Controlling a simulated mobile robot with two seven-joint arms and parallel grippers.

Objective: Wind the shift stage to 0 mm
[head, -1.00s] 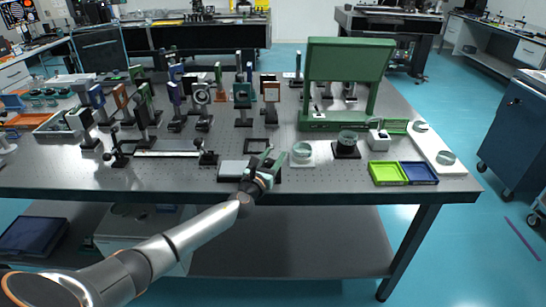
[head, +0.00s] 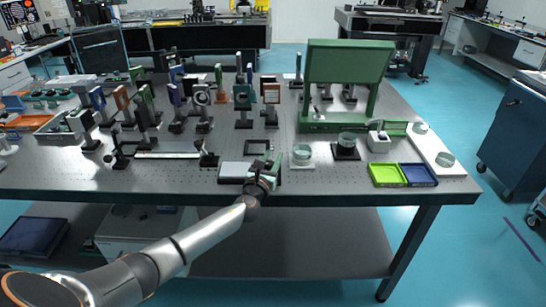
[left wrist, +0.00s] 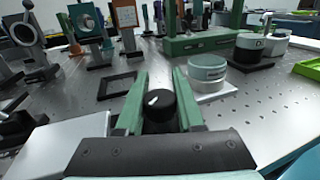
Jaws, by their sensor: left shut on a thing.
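The shift stage is a low unit at the table's front edge with a pale flat top (head: 235,171), also at the lower left of the left wrist view (left wrist: 55,148). Its round black knob (left wrist: 160,104) with a white pointer mark shows in the left wrist view. My left gripper (left wrist: 158,95) has its green fingers on both sides of the knob and is shut on it. In the head view my left gripper (head: 271,164) reaches the right end of the stage and hides the knob. I cannot read any millimetre scale. My right gripper is not in view.
A black square frame (head: 258,147) lies just behind the stage. A glass dish on a white base (head: 301,155) stands to the right, near the fingers. Green and blue trays (head: 418,174) lie further right. Several optic mounts stand behind, and a green panel stand (head: 347,62) rises at the back right.

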